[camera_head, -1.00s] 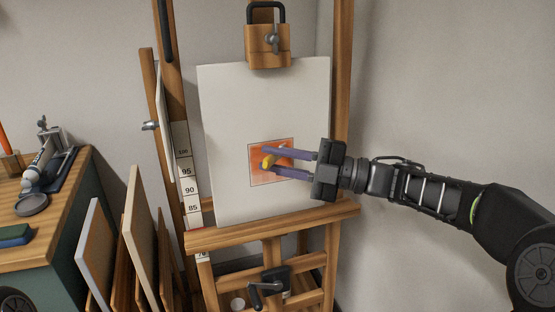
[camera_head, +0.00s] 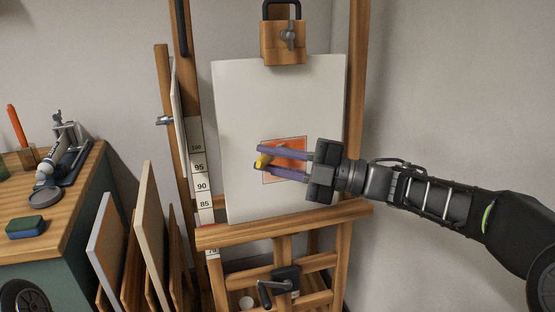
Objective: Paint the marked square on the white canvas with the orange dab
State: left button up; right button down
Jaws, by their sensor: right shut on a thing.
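The white canvas (camera_head: 240,110) stands upright on a wooden easel, clamped at the top. The marked square (camera_head: 285,179) on its lower middle shows orange over most of what I can see; my fingers hide part of it. My right gripper (camera_head: 261,157) comes in from the right, its purple fingers across the square. It is shut on a small yellow piece (camera_head: 264,161), at the left edge of the square. I cannot tell whether the piece touches the canvas. My left gripper is not in view.
The easel ledge (camera_head: 225,236) runs under the canvas, with a crank (camera_head: 268,290) below. Several panels (camera_head: 150,225) lean at the left. A wooden-topped cabinet (camera_head: 75,205) holds a blue-green block (camera_head: 26,227), a dark round lid (camera_head: 45,197) and an orange stick (camera_head: 17,126).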

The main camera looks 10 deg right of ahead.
jog(key=shift+a, duration=0.3)
jog(key=shift+a, duration=1.1)
jog(key=shift+a+b, duration=0.15)
jog(key=shift+b, duration=0.15)
jog(key=shift+s+a, duration=0.2)
jog(key=shift+a, duration=0.85)
